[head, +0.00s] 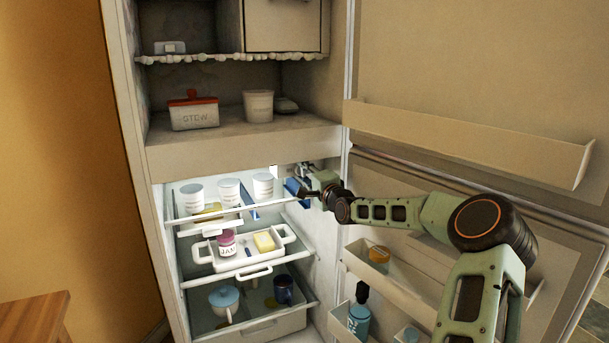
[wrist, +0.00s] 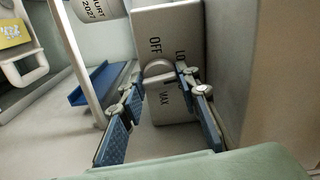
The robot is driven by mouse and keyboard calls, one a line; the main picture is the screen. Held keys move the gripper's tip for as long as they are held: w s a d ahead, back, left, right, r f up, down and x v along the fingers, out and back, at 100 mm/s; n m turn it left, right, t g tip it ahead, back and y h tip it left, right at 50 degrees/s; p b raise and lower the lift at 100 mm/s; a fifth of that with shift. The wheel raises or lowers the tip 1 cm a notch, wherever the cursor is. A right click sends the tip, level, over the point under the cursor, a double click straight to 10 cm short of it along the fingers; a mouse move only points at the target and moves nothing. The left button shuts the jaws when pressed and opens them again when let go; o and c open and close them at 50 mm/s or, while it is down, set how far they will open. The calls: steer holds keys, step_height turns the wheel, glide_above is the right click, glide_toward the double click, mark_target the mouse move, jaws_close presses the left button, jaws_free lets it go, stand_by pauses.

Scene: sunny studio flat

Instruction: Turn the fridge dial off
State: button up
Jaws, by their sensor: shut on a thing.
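The fridge dial (wrist: 157,69) is a rounded grey knob on a pale control box (wrist: 168,22) marked OFF, LO and MAX, seen at an angle in the wrist view. My gripper (wrist: 159,78) has its blue-padded fingers on either side of the knob, shut on it. A short dark mark shows beside the knob on the MAX side; I cannot tell for sure where the dial points. In the head view my gripper (head: 299,188) reaches to the right inner wall of the lit fridge compartment, and the dial is hidden behind it.
The fridge door (head: 480,75) stands open on the right, with door shelves (head: 470,140) near my arm. Cups (head: 229,190) stand on the top shelf left of my gripper. A white tray (head: 219,264) holds a jar and a yellow block below.

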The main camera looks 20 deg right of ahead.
steer(key=n, duration=0.3)
steer(key=shift+n, duration=0.4)
steer(key=n, duration=0.4)
steer(key=shift+n+b, duration=0.3)
steer(key=shift+b, duration=0.1)
steer(key=n, duration=0.3)
steer(key=shift+n+b, duration=0.3)
steer(key=shift+b, duration=0.1)
steer(key=shift+n+b, duration=0.7)
steer(key=shift+n, duration=1.5)
steer(key=o, duration=1.2)
steer(key=shift+c, duration=0.2)
steer(key=shift+s, duration=0.1)
